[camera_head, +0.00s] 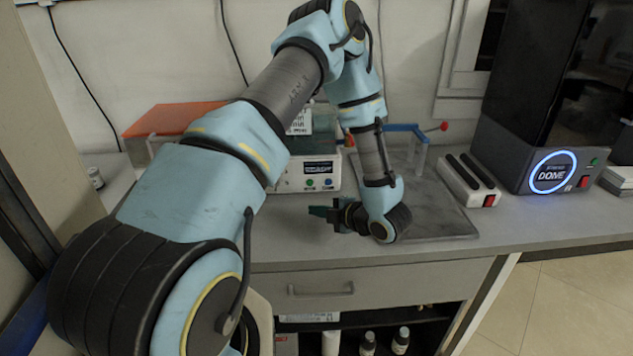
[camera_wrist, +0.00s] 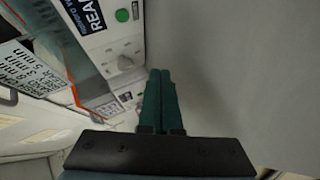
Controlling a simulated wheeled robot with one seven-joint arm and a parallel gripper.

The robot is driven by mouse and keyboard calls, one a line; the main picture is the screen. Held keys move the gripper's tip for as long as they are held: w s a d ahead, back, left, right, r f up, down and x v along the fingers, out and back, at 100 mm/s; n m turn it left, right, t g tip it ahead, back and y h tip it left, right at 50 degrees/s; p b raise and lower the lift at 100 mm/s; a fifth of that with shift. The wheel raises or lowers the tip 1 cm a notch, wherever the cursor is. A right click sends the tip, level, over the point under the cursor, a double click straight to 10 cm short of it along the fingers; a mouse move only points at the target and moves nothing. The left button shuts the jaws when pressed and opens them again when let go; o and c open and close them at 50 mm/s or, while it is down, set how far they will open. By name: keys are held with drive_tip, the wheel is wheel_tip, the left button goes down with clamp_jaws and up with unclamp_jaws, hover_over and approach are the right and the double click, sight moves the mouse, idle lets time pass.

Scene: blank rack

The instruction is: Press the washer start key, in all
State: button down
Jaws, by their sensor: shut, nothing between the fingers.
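A pale machine (camera_head: 287,178) with a dark READY display (camera_head: 319,169) stands on the counter, partly behind my arm. I cannot read which key is the start key. My gripper (camera_head: 318,212) is shut and empty, low in front of the machine. Its green fingers (camera_wrist: 160,75) appear beside the panel; contact cannot be told.
A black machine with a blue ring reading DONE (camera_head: 552,172) stands at right, with a red switch (camera_head: 584,182). A drawer (camera_head: 370,285) lies below the counter.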

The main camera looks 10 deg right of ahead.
drive_tip(key=shift+w+d+b, duration=0.2)
drive_tip(key=shift+w+b, duration=0.15)
drive_tip(key=shift+w, duration=4.05)
drive_tip(key=shift+w, duration=0.15)
drive_tip(key=shift+w, duration=0.3)
drive_tip(key=shift+w, duration=0.4)
drive_tip(key=shift+s, duration=0.8)
drive_tip(key=shift+s, duration=0.1)
drive_tip(key=shift+s+a, duration=0.15)
drive_tip(key=shift+s, duration=2.3)
